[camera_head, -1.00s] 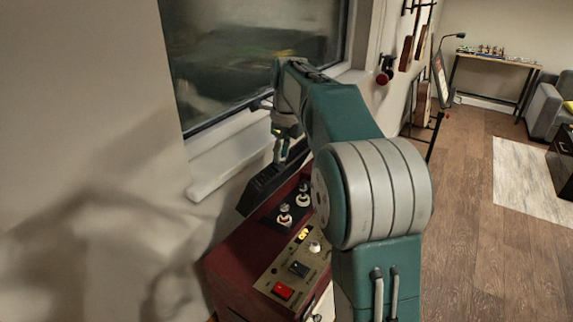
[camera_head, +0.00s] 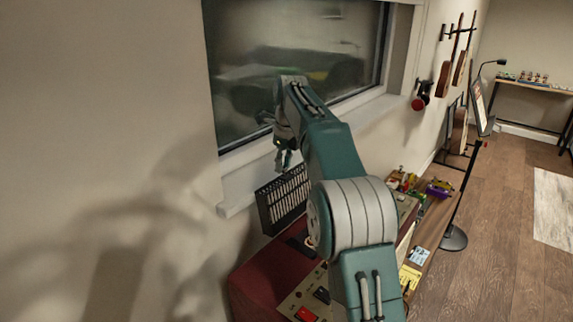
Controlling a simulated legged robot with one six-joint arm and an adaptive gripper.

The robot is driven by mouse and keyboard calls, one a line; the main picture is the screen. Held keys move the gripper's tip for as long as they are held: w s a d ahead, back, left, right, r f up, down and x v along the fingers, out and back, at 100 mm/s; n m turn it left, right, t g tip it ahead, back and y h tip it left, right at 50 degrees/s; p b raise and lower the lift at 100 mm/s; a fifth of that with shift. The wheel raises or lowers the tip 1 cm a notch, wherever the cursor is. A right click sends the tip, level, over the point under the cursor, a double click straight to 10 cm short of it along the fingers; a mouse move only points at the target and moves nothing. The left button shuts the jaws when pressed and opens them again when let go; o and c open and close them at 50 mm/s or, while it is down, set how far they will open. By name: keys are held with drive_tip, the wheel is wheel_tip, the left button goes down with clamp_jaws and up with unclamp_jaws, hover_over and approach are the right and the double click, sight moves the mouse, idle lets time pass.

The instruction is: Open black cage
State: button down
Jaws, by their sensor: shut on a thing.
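The black cage (camera_head: 282,203) is a slotted black cover at the back of a dark red amplifier (camera_head: 262,283), below the window sill. It stands raised and tilted, with its slotted face showing. My gripper (camera_head: 287,165) is at the cage's upper edge, shut on it. The fingertips are small and partly dark, so the exact contact is hard to see. My arm hides the right part of the amplifier and most of what sits on top of it.
A window (camera_head: 300,70) with a white sill (camera_head: 235,203) is close behind the cage. A workbench with small colourful items (camera_head: 440,187) lies to the right of my arm. A black stand (camera_head: 455,238) stands on the floor beyond. Guitars hang on the wall.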

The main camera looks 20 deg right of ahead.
drive_tip(key=shift+w+a+f, duration=0.1)
drive_tip(key=shift+f, duration=0.05)
drive_tip(key=shift+c, duration=2.4)
unclamp_jaws()
drive_tip(key=shift+w, duration=0.1)
drive_tip(key=shift+s+d+r, duration=0.1)
drive_tip(key=shift+s+r, duration=0.1)
drive_tip(key=shift+r, duration=1.65)
drive_tip(key=shift+s+d+r, duration=0.1)
drive_tip(key=shift+s+r, duration=0.1)
drive_tip(key=shift+r, duration=1.65)
